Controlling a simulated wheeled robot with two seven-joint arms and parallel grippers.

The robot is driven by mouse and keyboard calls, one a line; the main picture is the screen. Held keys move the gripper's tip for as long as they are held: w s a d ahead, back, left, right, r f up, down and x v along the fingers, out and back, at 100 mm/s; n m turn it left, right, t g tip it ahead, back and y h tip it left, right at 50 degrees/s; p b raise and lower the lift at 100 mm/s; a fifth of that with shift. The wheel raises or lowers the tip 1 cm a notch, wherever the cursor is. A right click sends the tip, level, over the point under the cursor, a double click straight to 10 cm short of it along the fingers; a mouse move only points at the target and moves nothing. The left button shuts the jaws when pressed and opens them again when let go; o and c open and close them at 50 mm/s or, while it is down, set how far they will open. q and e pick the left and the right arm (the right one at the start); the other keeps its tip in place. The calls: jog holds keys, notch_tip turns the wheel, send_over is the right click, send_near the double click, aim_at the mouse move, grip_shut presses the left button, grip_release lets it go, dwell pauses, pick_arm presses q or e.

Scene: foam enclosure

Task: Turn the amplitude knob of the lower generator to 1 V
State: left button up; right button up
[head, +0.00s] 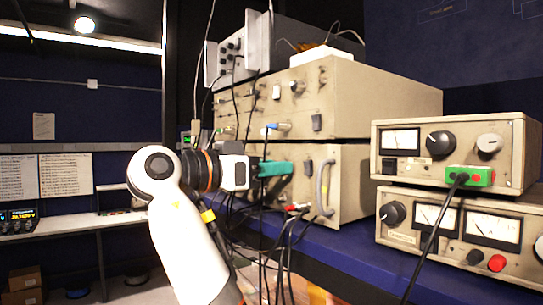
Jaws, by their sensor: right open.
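Two stacked beige instruments stand in the middle, an upper one (385,98) and a lower one (346,172). Another stacked pair stands at right, an upper metered unit (512,150) and a lower metered unit (510,225). I cannot tell which low unit is the lower generator; no amplitude label or 1 V mark is legible. The lower metered unit has a dark knob (392,213) at its left. My right gripper (245,172) is open in front of the middle lower instrument, beside a teal connector (272,168). The gripper hides part of that panel; contact is unclear. My left gripper is out of view.
Several dark cables (275,235) hang in front of the middle instruments, below my right gripper. Another cable runs down from a green plug (469,177) on the upper metered unit. The blue bench top (355,255) has a bare strip in front of the instruments.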

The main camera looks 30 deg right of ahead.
jog(key=shift+w+d, duration=0.1)
jog(key=shift+d, duration=0.05)
grip_shut()
dwell(0.4)
jog(key=shift+f+n+b, duration=0.15)
jog(key=shift+n+b, duration=0.55)
jog(key=shift+n, duration=0.3)
jog(key=n+b, duration=0.1)
jog(key=n, duration=0.1)
jog(key=shift+n, duration=0.3)
jog(key=n+b, duration=0.2)
jog(key=n, duration=0.3)
jog(key=shift+r, duration=0.2)
